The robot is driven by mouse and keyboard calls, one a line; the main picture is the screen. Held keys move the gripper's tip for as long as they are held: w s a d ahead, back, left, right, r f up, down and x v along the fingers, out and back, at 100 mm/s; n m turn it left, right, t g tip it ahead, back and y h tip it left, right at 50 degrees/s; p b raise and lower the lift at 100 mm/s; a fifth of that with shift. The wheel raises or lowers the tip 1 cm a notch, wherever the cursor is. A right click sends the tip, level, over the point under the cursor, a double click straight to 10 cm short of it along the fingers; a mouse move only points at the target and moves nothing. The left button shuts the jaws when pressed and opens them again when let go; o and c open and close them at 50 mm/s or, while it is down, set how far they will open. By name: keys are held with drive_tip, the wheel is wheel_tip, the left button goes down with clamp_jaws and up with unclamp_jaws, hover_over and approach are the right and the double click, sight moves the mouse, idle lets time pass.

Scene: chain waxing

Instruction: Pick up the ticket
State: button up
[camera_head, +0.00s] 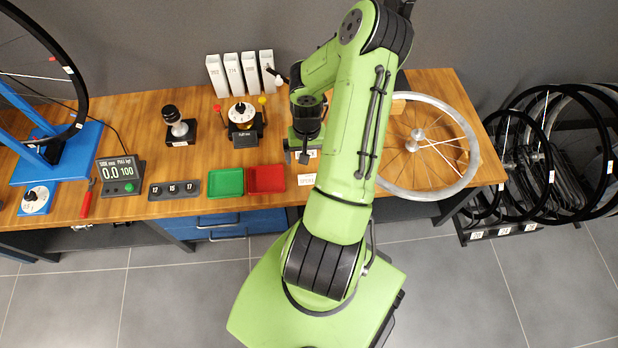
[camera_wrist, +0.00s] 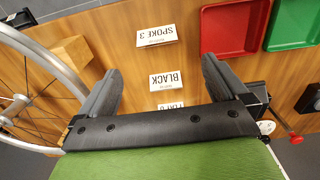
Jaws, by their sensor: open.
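Three white paper cards, which could be the ticket, lie on the wooden bench in the wrist view. One reads "SPOKE 3" (camera_wrist: 156,36), beyond my fingertips. One reads "BLACK" (camera_wrist: 166,80), between my two fingers as seen from above. The third card (camera_wrist: 170,106) is partly hidden by my gripper's body. The head view shows the outer card (camera_head: 307,179) near the bench's front edge and part of another card (camera_head: 312,153) beside my gripper. My gripper (camera_wrist: 162,66) is open and empty, pointing down over the cards; its height above them is unclear.
A red tray (camera_head: 266,179) and a green tray (camera_head: 225,183) lie left of the cards. A wheel (camera_head: 456,186) lies to the right, with a wooden block (camera_wrist: 72,50) near it. White binders (camera_head: 233,75) and a dial device (camera_head: 243,120) stand behind.

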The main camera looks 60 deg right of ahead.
sight(309, 174)
drive_tip(key=f+b, duration=0.1)
drive_tip(key=f, duration=0.3)
drive_tip(key=f+b, duration=0.1)
drive_tip(key=f, duration=0.2)
drive_tip(key=f+b, duration=0.2)
drive_tip(key=f, duration=0.2)
drive_tip(key=shift+s+d+f, duration=0.15)
drive_tip(key=shift+s+f, duration=0.1)
drive_tip(key=shift+f, duration=0.05)
drive_tip(key=shift+r, duration=0.15)
drive_tip(key=c, duration=1)
